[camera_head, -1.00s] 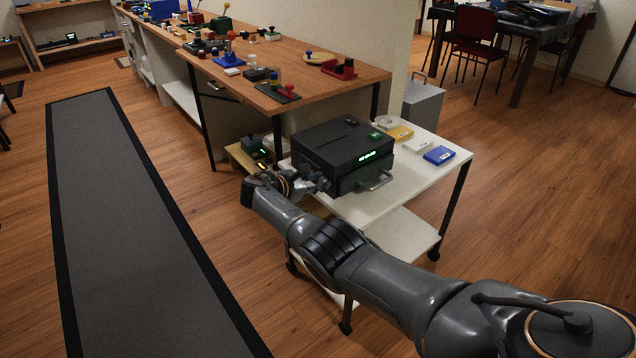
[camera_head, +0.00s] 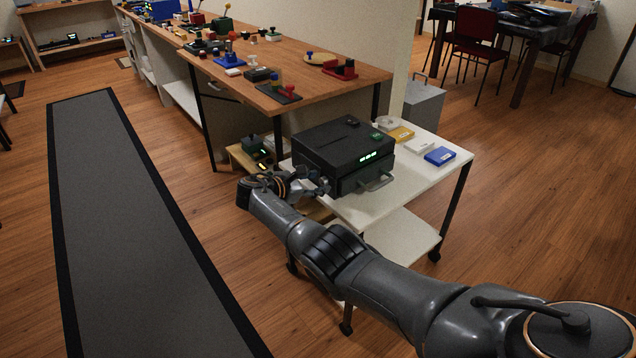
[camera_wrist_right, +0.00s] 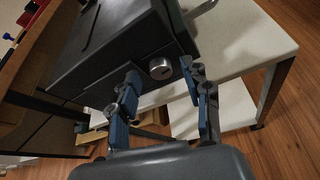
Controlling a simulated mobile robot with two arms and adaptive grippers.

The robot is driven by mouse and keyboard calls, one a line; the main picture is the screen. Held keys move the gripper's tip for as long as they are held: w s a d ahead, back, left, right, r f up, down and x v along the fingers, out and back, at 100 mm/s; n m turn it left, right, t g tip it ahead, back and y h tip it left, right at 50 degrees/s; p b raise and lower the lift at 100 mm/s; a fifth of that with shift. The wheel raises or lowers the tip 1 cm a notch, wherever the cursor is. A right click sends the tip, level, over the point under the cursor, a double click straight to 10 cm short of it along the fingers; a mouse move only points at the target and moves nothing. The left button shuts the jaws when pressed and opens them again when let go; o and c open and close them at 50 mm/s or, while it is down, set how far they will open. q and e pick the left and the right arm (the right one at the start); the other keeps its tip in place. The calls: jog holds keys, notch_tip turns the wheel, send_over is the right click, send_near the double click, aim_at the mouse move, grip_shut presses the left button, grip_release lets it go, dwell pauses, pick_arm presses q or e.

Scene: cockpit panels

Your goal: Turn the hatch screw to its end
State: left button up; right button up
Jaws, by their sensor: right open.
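The hatch screw looks to be the round silver knob with a slot (camera_wrist_right: 160,68) on the side of a black box (camera_head: 340,143); the box also fills the upper left of the right wrist view (camera_wrist_right: 110,45). My right gripper (camera_wrist_right: 160,90) is open, its two blue-padded fingers apart with the screw between and just beyond the tips. I cannot tell whether either finger touches it. In the head view the right gripper (camera_head: 318,184) is at the box's near left side, and the screw is hidden there. My left gripper is in no view.
The box stands on a white cart (camera_head: 400,195) with a blue case (camera_head: 439,156), a white case (camera_head: 418,145) and a yellow case (camera_head: 401,134) on its right. A wooden workbench (camera_head: 340,76) stands behind.

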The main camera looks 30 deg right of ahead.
jog(key=v, duration=0.6)
jog(key=shift+a, duration=0.35)
jog(key=shift+s+r, duration=0.1)
